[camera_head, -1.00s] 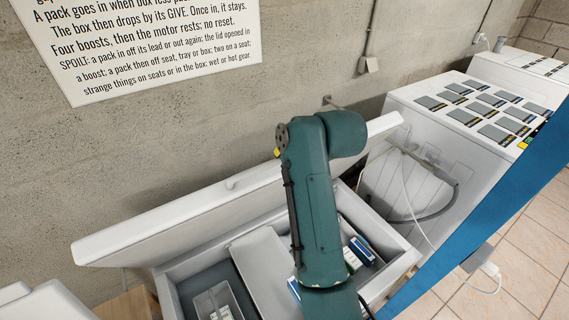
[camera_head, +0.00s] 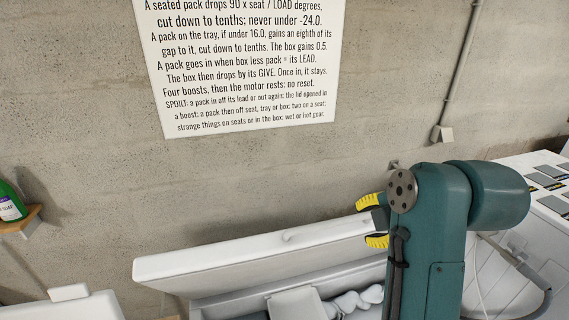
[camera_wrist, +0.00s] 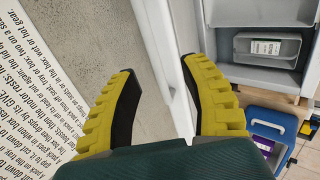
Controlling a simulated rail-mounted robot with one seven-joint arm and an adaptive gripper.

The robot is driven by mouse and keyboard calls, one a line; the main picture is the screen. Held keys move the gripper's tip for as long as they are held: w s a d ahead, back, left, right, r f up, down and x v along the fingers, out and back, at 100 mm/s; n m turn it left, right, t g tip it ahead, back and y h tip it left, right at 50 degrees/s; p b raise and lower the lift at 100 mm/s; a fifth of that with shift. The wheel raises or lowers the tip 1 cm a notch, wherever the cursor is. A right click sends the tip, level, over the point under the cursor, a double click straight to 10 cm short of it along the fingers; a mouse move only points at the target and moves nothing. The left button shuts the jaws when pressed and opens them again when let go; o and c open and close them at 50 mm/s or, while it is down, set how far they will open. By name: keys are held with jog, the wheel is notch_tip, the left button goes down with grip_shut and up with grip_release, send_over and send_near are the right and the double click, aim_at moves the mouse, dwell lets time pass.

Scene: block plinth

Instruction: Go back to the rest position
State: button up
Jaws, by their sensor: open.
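My gripper (camera_head: 374,222) is in the air in front of the wall, at the level of the freezer's raised lid. Its yellow fingers are spread wide with nothing between them, as the wrist view (camera_wrist: 160,105) shows. The white chest freezer stands open, its lid (camera_head: 255,250) up at the back. Pale lumpy things (camera_head: 355,302) show inside it beside a light panel (camera_head: 298,303). In the wrist view a grey tray (camera_wrist: 268,68) holds a pack with a pale label (camera_wrist: 265,47). My arm hides the right part of the freezer.
A printed sign (camera_head: 240,62) hangs on the concrete wall. A green bottle (camera_head: 10,203) stands on a small wooden shelf (camera_head: 22,222) at left. A blue box (camera_wrist: 262,128) shows in the wrist view. A white unit with grey panels (camera_head: 550,178) is at far right.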

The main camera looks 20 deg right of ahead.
jog(key=w+a+f+t+y+p, duration=0.1)
jog(key=w+a+f+p, duration=0.1)
jog(key=a, duration=0.8)
jog(key=w+a+f+t+y+p, duration=0.1)
jog(key=w+a+f+p, duration=0.15)
jog(key=a, duration=0.75)
jog(key=s+a+r+m+t, duration=0.2)
jog(key=a+r+m+t, duration=0.2)
jog(key=a+r, duration=0.15)
jog(key=s+d+r+m+t, duration=0.1)
jog(key=s+r+m+t, duration=0.3)
jog(key=r, duration=0.4)
jog(key=s+r+m+t+h, duration=0.1)
jog(key=s+r+m+t, duration=0.3)
jog(key=s+r+m, duration=0.3)
notch_tip(320, 180, up, 2)
jog(key=shift+d+r+m+h, duration=0.15)
jog(key=shift+d+m+h, duration=0.2)
jog(key=shift+m, duration=0.75)
